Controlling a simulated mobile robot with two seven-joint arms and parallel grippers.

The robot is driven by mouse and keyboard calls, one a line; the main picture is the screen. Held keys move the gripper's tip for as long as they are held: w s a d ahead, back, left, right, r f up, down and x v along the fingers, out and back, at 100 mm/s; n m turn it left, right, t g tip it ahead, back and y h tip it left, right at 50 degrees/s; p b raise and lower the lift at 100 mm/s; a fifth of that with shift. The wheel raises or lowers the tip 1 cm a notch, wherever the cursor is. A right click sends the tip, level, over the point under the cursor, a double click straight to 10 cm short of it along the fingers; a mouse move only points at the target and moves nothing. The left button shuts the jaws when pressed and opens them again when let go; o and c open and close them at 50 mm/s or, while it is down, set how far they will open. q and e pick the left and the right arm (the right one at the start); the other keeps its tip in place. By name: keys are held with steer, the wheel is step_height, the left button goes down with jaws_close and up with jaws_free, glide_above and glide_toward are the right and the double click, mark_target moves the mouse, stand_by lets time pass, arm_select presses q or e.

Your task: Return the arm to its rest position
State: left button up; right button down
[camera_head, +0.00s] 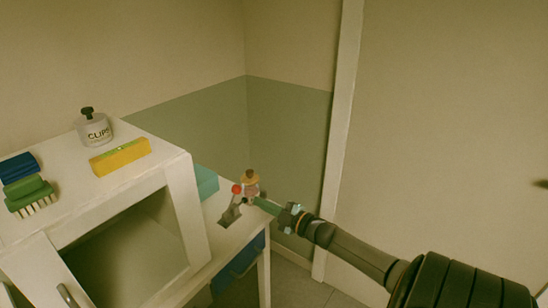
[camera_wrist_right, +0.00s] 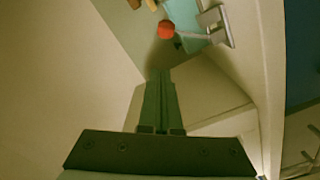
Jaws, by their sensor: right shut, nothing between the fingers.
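My right arm (camera_head: 350,247) reaches in from the lower right in the head view, stretched toward the small table. My right gripper (camera_head: 261,203) is at the table's right edge, close to a small bottle (camera_head: 251,183) with an orange-brown top and a red ball (camera_head: 237,189). In the right wrist view the gripper's two fingers (camera_wrist_right: 161,74) lie together with nothing between them. The red ball (camera_wrist_right: 166,29) shows just beyond the tips there, apart from them in the picture. My left gripper is in neither view.
A white cabinet (camera_head: 183,205) with an open front stands at left. On it are a CLIPS jar (camera_head: 94,130), a yellow level (camera_head: 120,157), and green (camera_head: 28,193) and blue (camera_head: 19,167) brushes. A grey bracket (camera_head: 230,214) and teal box (camera_head: 206,182) are near the gripper. Walls stand behind and right.

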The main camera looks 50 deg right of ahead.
steer(key=shift+s+d, duration=0.15)
steer(key=shift+s, duration=1.95)
steer(key=s+a+f+m+g, duration=0.2)
steer(key=s+a+f+m, duration=0.15)
steer(key=a+f, duration=0.35)
steer(key=s+a+f+m+g, duration=0.2)
steer(key=s+a+f, duration=0.2)
steer(key=a+f, duration=0.3)
steer(key=s+a+f+m+g, duration=0.2)
steer(key=s+a, duration=0.3)
steer(key=a, duration=0.4)
steer(key=s+a+f+m+g, duration=0.2)
steer(key=s+a, duration=0.3)
steer(key=a, duration=0.5)
steer(key=shift+s+f+g+y, duration=0.25)
steer(key=shift+f+g+y, duration=0.05)
steer(key=shift+g+y, duration=0.1)
steer(key=c, duration=1.6)
jaws_free()
steer(key=shift+m, duration=0.25)
